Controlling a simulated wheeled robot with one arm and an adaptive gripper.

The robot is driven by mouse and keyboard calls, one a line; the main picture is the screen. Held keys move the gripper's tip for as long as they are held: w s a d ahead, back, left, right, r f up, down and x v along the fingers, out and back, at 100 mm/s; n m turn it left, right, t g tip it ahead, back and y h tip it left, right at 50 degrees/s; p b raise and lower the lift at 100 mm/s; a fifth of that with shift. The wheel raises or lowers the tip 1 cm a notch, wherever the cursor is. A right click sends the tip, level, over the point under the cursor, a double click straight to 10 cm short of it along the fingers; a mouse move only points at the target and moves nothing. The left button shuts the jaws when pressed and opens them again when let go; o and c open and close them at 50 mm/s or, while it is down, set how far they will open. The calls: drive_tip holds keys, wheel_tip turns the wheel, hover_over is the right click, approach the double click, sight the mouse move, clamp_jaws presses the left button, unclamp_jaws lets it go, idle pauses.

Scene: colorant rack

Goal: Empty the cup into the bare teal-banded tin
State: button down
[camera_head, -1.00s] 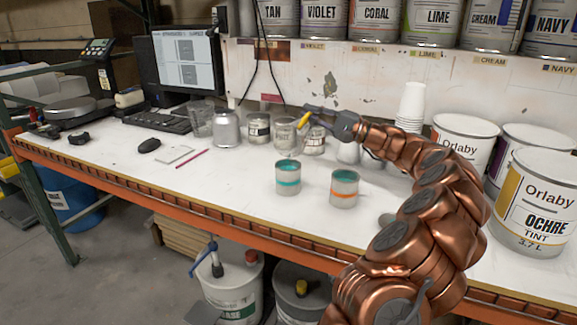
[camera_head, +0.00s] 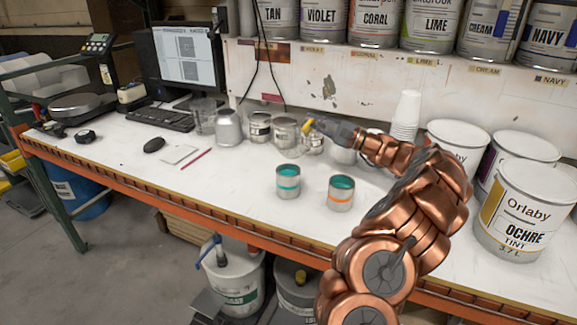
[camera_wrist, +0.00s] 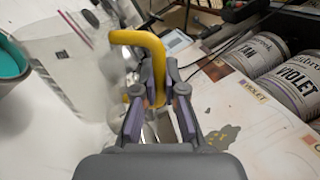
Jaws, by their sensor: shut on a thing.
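My gripper (camera_wrist: 158,100) is shut on the yellow handle (camera_wrist: 150,45) of a clear, grey-looking cup (camera_wrist: 68,65) with dark markings. In the head view the yellow handle (camera_head: 308,125) shows at my gripper's tip, above the back of the bench; the cup blends with the tins there. Its contents are unclear. The teal-banded tin (camera_head: 288,187) stands upright and open in front of my gripper, with teal inside. The open orange-banded tin (camera_head: 340,199) stands to its right, also teal inside. An open rim with teal inside (camera_wrist: 8,68) shows at the wrist view's left edge.
Stacked white cups (camera_head: 406,112) and large Orlaby tubs (camera_head: 525,212) are at right. A mouse (camera_head: 154,145) and pencil (camera_head: 196,159) lie left. The front bench strip is clear.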

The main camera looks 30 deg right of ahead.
drive_tip(key=shift+w+d+m+h+p, duration=0.4)
drive_tip(key=shift+m+p, duration=0.7)
drive_tip(key=shift+p, duration=0.75)
drive_tip(key=shift+w+d+f+m+p, duration=0.1)
drive_tip(key=shift+d+f+m+p, duration=0.1)
drive_tip(key=shift+f+m+p, duration=0.35)
drive_tip(key=shift+w+d+f+m+p, duration=0.1)
drive_tip(key=shift+d+f+m+p, duration=0.05)
drive_tip(key=shift+f+m+p, duration=0.35)
drive_tip(key=shift+w+d+m+h+p, duration=0.25)
drive_tip(key=shift+d+m+h+p, duration=0.15)
drive_tip(key=shift+m+p, duration=0.55)
drive_tip(key=w+d+r+m+p, duration=0.1)
drive_tip(key=d+r+m+p, duration=0.1)
drive_tip(key=r, duration=0.5)
drive_tip(key=w+d+r+m+g+h+p, duration=0.1)
drive_tip(key=w+d+r+m+p, duration=0.1)
drive_tip(key=r+m+p, duration=0.3)
drive_tip(key=shift+w+d+r, duration=0.15)
drive_tip(key=shift+d+r, duration=0.15)
drive_tip(key=shift+r, duration=0.9)
